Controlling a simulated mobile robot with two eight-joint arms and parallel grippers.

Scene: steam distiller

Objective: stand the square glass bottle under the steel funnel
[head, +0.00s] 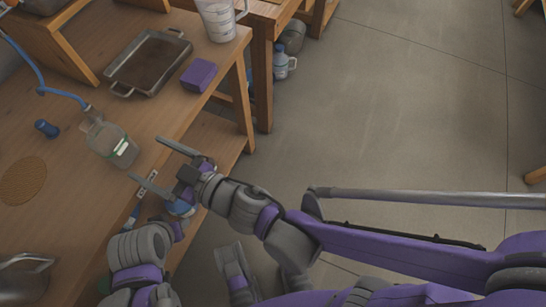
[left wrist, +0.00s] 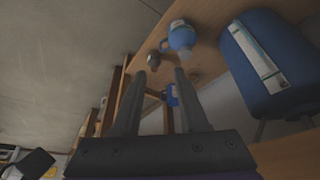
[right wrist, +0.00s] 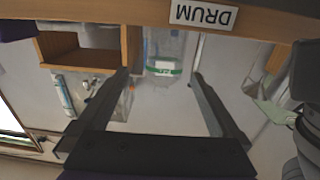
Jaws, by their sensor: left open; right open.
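A clear glass bottle (head: 118,150) with a white and green label stands on the wooden table in the head view. My right gripper (head: 163,166) is open, just to the right of the bottle, with the fingers toward it and apart from it. In the right wrist view the bottle (right wrist: 164,50) shows beyond and between the open fingers. A blue hose (head: 62,94) ends close to the bottle's top. I cannot clearly make out the steel funnel. My left gripper (left wrist: 160,77) is open and empty in the left wrist view.
A metal tray (head: 123,88), a purple block (head: 199,75) and a measuring jug (head: 218,22) are toward the table's far end. A small blue object (head: 47,128) and a round mat (head: 22,181) lie left of the bottle. A large blue container (left wrist: 270,65) is near my left gripper.

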